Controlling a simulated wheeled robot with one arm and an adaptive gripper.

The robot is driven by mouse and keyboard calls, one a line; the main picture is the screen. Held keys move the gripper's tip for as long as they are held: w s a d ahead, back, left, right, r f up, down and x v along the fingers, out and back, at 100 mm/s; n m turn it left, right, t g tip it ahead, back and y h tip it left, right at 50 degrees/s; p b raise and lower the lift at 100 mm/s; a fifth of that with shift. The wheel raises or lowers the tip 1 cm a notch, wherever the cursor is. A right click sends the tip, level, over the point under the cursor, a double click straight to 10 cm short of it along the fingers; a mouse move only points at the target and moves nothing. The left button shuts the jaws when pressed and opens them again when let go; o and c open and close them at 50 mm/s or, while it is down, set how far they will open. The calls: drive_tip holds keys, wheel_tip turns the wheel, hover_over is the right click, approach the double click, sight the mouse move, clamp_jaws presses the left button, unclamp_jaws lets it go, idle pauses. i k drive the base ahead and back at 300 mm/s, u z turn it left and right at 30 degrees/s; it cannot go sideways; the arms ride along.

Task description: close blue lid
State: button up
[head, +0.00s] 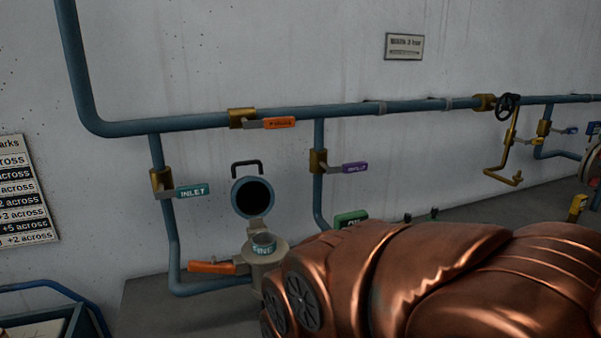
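The blue lid (252,197) stands open and upright, with a blue rim, a dark inner face and a black handle on top. It is hinged above a pale round housing (266,256) low on the wall pipework. A small blue-grey cup marked "FINE" (264,243) sits in the housing's open top. My gripper is not in view, so its state does not show. The right side of the housing's lower part is hidden.
Left of the housing is an orange lever (211,267). Above are a teal INLET lever (193,191), an orange lever (278,123) and a purple lever (355,168). A green block (350,218) is to the right. Copper-coloured shapes block the lower right.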

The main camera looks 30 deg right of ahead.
sight(253, 198)
drive_tip(key=z, duration=0.55)
drive_tip(key=k, duration=0.35)
drive_tip(key=u, duration=1.65)
drive_tip(key=i, duration=1.05)
drive_tip(key=z, duration=0.4)
